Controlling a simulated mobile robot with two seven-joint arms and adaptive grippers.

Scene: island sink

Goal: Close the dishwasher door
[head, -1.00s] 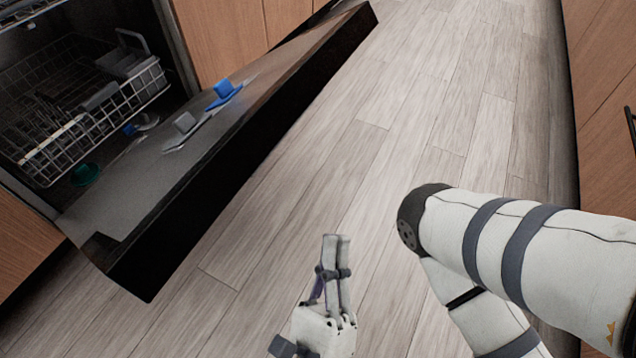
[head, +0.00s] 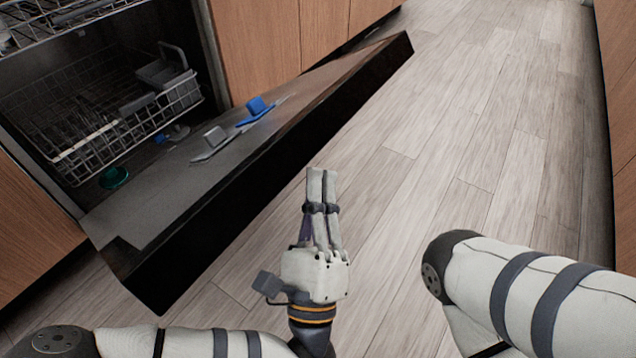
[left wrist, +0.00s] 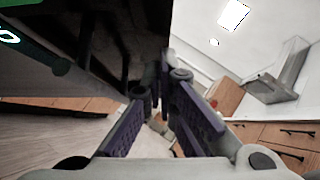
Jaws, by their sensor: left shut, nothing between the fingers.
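The dishwasher door (head: 190,205) hangs open, sloping down from the dishwasher, with its dark outer side and edge towards me in the head view. Its grey inner face has a blue-lidded and a grey dispenser piece. My left gripper (head: 321,172) is shut and empty, pointing up in the picture over the floor, just right of the door's dark edge. I cannot tell whether it touches the door. In the left wrist view, the fingers (left wrist: 165,110) show in front, with a dark surface at the upper left. My right gripper is out of view; only my right arm shows.
The dishwasher's lower wire rack (head: 120,130) is inside the cavity, with a teal round piece (head: 113,178) near the door's hinge. Wooden cabinets (head: 255,50) flank it. Wood-plank floor (head: 470,130) lies free to the right, up to more cabinets.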

